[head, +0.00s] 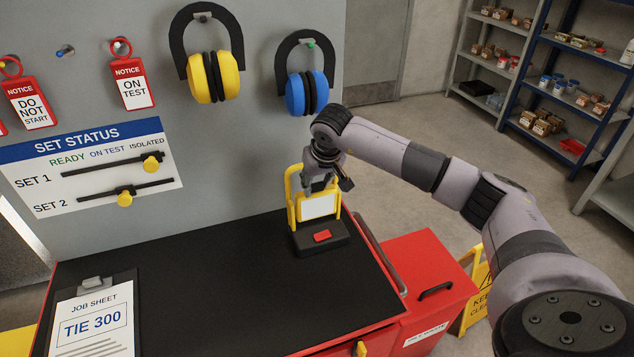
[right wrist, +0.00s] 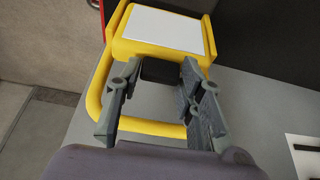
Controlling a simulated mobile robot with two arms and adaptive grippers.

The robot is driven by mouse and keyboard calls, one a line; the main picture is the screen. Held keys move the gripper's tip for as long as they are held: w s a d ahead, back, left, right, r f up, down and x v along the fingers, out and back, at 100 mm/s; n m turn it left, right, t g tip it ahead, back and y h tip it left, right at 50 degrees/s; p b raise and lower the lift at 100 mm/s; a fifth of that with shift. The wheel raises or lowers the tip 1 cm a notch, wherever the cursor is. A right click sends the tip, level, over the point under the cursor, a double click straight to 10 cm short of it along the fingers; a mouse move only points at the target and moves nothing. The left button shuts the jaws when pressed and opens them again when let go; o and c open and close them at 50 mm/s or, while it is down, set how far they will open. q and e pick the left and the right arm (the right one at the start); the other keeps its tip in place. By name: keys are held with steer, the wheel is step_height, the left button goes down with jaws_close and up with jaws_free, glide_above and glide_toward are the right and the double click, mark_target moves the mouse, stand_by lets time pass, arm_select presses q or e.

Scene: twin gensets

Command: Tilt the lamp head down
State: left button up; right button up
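The lamp (head: 318,206) stands at the right end of the black bench top. It has a yellow frame, a white panel facing the front and a black base (head: 312,243) with a red button. The lamp head stands roughly upright. My right gripper (head: 322,183) is at the top of the yellow frame and partly hides it. In the right wrist view, the lamp head (right wrist: 165,28) lies just beyond my right gripper (right wrist: 158,75). The fingers are apart, on either side of a dark block (right wrist: 160,70); contact is not clear. My left gripper is not in view.
A clipboard (head: 92,325) lies at the bench's front left. Yellow (head: 213,77) and blue (head: 307,92) ear defenders hang on the grey panel behind. A red cabinet (head: 425,265) stands right of the bench. The middle of the bench top (head: 215,285) is clear.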

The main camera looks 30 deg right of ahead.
jaws_close()
stand_by(0.4)
